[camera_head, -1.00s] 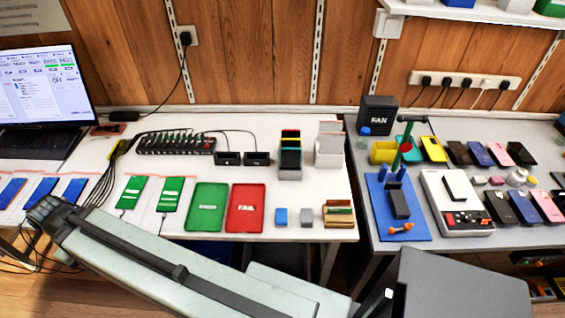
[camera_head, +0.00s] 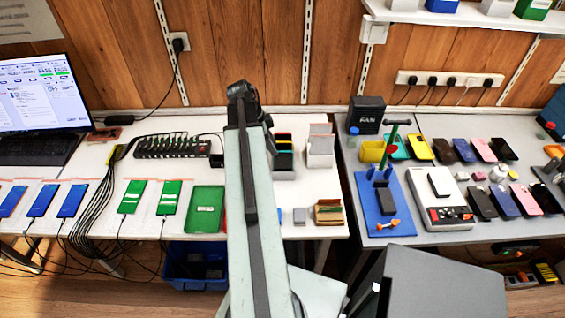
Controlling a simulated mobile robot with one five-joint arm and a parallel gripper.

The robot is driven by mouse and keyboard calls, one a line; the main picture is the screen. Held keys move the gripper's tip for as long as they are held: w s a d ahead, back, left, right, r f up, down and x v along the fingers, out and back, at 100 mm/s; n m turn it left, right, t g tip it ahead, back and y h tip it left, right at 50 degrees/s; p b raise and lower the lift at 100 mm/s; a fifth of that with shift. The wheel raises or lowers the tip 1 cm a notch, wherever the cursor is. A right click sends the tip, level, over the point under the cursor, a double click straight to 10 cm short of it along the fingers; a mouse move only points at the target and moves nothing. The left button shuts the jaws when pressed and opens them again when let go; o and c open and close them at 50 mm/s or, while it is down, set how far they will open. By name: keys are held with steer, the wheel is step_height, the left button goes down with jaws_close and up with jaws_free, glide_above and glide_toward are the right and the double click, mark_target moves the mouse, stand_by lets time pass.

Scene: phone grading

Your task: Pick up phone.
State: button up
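Three phones with blue screens lie at the left of the white table: one (camera_head: 13,201), a second (camera_head: 43,200) and a third (camera_head: 73,201). Two phones with green screens, one (camera_head: 132,197) and another (camera_head: 169,198), lie beside them with cables. My gripper (camera_head: 242,92) is at the far end of my raised arm, in front of the wooden wall. Its fingers are too small and dark to read. I see no phone at it.
A green tray (camera_head: 206,210) lies left of my arm, which hides most of a red tray. A cable hub (camera_head: 172,148), small open boxes (camera_head: 320,148) and a laptop (camera_head: 42,95) stand on the white table. A blue bin (camera_head: 197,265) is below. A blue mat (camera_head: 372,223) holds a stand.

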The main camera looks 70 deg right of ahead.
mark_target(287, 157)
steer(key=shift+s+d+r+m, duration=0.1)
steer(key=shift+s+d+m, duration=0.15)
steer(key=shift+s, duration=0.25)
steer(key=shift+s+d+m, duration=0.25)
steer(key=shift+s, duration=0.25)
steer(key=b+x, duration=0.2)
steer(key=shift+f+b, duration=0.35)
steer(key=b+x, duration=0.4)
steer(key=x, duration=0.1)
steer(key=shift+s+b, duration=0.25)
steer(key=shift+b, duration=0.1)
steer(key=shift+r, duration=0.1)
jaws_close()
